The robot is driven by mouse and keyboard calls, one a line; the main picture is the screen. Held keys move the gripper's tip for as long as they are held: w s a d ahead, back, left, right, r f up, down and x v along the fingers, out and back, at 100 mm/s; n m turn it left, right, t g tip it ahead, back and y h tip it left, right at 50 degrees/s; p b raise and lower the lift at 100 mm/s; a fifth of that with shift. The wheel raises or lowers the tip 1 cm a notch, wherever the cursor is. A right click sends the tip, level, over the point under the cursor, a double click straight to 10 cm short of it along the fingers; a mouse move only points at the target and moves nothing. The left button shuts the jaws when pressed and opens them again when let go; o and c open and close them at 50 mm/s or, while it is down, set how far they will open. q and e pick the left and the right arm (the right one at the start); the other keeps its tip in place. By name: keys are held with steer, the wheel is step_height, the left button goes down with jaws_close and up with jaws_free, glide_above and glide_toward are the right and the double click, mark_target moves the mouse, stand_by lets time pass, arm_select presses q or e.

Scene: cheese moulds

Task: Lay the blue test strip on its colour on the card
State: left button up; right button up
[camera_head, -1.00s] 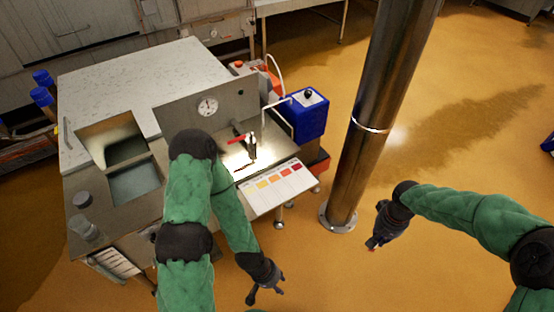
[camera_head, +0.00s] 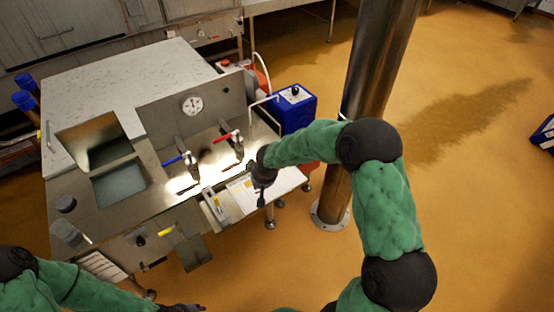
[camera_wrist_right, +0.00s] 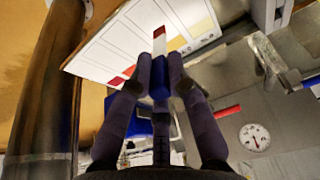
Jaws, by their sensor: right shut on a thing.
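My right gripper (camera_head: 261,202) is over the card (camera_head: 287,181) in the head view. In the right wrist view its fingertips (camera_wrist_right: 159,64) are shut on a slim strip (camera_wrist_right: 160,86) with a blue part between the fingers and a red patch just beyond them. The white card (camera_wrist_right: 112,44) lies behind the fingertips there, with red and yellow patches partly visible. I cannot tell whether the strip touches the card. The arm and gripper hide part of the card in the head view. My left gripper (camera_head: 188,307) is at the bottom edge, and its fingers are unclear.
The steel counter (camera_head: 140,205) has a basin, a dial (camera_head: 192,105), a blue-handled tap (camera_head: 176,159) and a red-handled tap (camera_head: 226,135). A holder with a yellow item (camera_head: 216,202) is left of the card. A steel column (camera_head: 372,75) and a blue box (camera_head: 294,108) stand behind.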

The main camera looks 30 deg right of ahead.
steer(key=shift+w+d+r+n+t+y+b, duration=0.6)
steer(key=shift+w+d+t+b, duration=2.1)
steer(key=shift+d, duration=3.85)
steer(key=shift+t, duration=0.8)
steer(key=shift+w+f+b, duration=0.2)
steer(key=shift+f+b, duration=1.5)
steer(key=shift+f, duration=0.25)
steer(key=shift+w+f+b, duration=0.15)
steer(key=shift+f+b, duration=1.5)
steer(key=shift+f, duration=0.3)
steer(key=o, duration=0.8)
steer(key=v, duration=1.2)
steer(key=shift+a, duration=0.15)
